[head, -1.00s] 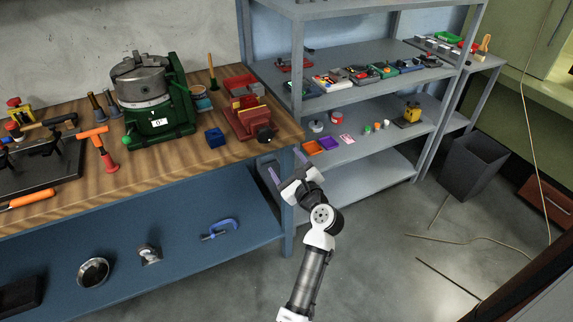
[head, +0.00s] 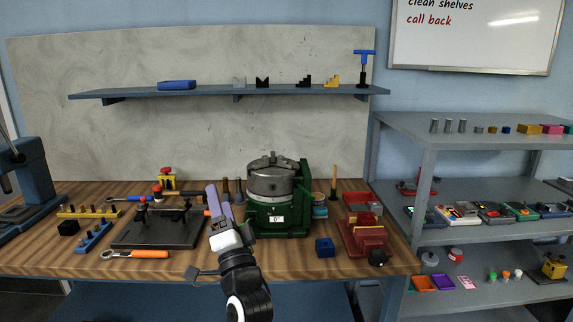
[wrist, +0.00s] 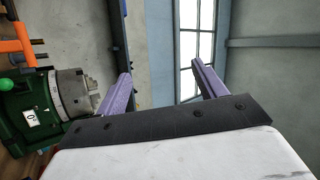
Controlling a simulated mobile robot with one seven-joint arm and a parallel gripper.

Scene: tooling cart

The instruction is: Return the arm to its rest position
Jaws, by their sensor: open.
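My gripper (head: 213,200) is raised in front of the workbench in the head view, its purple fingers pointing up and seen nearly edge-on. In the wrist view my gripper (wrist: 161,76) shows its two purple fingers spread wide, with nothing between them. It is open and empty. My arm rises from the bottom of the head view, and its lower links are out of the picture. The gripper overlaps the view of the bench between the black fixture plate (head: 160,230) and the green rotary chuck unit (head: 277,200); I cannot tell its distance from them.
The wooden bench (head: 215,264) carries a red vise (head: 362,236), a blue block (head: 325,248) and an orange-handled wrench (head: 148,254). A wall shelf (head: 205,93) hangs behind. Grey shelving (head: 450,150) with several parts stands right. The air above the bench looks clear.

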